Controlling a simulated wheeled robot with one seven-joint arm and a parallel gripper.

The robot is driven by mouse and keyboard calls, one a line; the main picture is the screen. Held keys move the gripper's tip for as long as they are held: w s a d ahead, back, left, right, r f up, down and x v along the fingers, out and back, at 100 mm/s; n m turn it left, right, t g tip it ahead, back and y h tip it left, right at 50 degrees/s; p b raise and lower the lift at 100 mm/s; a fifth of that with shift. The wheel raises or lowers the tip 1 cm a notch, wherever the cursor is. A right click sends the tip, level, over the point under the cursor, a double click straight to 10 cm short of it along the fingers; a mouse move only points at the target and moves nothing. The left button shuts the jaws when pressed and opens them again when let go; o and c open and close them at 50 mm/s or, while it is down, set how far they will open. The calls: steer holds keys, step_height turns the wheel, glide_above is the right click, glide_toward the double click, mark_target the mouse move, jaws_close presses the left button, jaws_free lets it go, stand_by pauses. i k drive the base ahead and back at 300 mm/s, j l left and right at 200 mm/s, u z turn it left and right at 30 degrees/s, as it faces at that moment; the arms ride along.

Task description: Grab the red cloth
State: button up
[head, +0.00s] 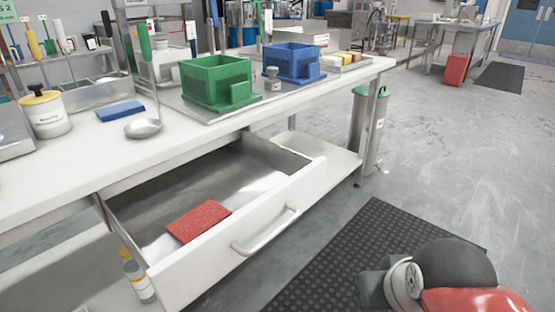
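The red cloth (199,220) lies flat inside an open drawer (150,212), near its front panel and left of the handle (265,232). The drawer is pulled out from under a long white table and is otherwise empty where I can see. Part of my arm shows at the bottom right, over the floor and away from the drawer. My gripper is not in view, so I cannot see whether it holds anything.
A black mat (345,255) lies before the drawer.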

mark_target(192, 224)
steer(key=u, duration=1.25)
